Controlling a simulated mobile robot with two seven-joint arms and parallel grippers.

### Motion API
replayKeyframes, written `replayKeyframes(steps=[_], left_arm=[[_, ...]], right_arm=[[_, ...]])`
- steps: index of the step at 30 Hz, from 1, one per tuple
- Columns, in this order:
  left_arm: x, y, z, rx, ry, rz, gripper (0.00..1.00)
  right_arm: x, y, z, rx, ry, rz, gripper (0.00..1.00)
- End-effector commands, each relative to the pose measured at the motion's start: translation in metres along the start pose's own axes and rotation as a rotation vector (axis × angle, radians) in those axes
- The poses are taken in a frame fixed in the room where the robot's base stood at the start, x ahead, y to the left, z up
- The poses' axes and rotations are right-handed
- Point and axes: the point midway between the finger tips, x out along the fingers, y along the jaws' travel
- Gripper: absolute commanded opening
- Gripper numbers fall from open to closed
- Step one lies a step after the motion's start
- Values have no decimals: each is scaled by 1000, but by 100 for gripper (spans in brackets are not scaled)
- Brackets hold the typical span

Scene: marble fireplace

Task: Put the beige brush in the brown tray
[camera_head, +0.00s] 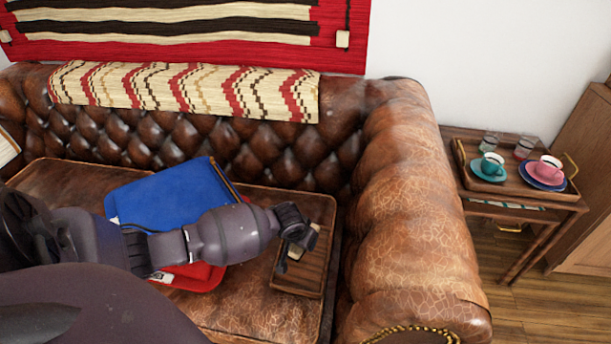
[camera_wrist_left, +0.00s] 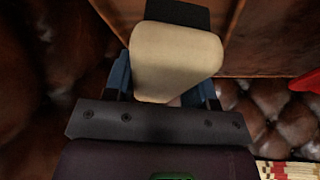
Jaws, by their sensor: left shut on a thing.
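The beige brush (camera_wrist_left: 178,60) is between the fingers of my left gripper (camera_wrist_left: 165,95) in the left wrist view. In the head view, my left gripper (camera_head: 298,238) is shut on the brush, and only a small pale part of the brush (camera_head: 307,240) shows. The brown tray (camera_head: 318,262) lies on the right end of the sofa seat, beside the right armrest. The gripper and brush appear over the tray; I cannot tell how high above it they are. The arm hides part of the tray. My right gripper is not in view.
A blue item (camera_head: 165,200) and a red item (camera_head: 205,276) lie on the leather sofa seat left of the tray. The high armrest (camera_head: 410,200) borders it on the right. A side table beyond holds another wooden tray (camera_head: 515,190) with cups and glasses.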

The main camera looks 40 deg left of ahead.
Motion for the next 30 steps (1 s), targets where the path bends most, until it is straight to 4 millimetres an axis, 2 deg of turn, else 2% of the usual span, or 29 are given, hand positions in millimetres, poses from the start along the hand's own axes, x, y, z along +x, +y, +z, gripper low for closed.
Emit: replayKeyframes(steps=[4, 7, 12, 16, 20, 21, 24, 26, 30], left_arm=[[12, 0, 6, 0, -4, -1, 29], [28, 0, 14, 0, -8, -2, 29], [52, -1, 24, 1, -8, -2, 29], [53, 0, 22, 0, -1, -1, 28], [51, 0, 21, 0, 2, -1, 28], [52, 0, 21, 0, 1, -1, 55], [51, 0, 21, 0, 1, -1, 71], [51, 0, 21, 0, 1, -1, 76], [51, 0, 21, 0, 1, -1, 76]], right_arm=[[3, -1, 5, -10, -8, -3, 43], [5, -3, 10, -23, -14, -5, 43], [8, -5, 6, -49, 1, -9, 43], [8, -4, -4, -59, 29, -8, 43], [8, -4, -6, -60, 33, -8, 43], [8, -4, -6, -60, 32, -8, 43], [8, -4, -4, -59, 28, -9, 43], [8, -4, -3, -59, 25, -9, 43], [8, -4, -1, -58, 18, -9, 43]])
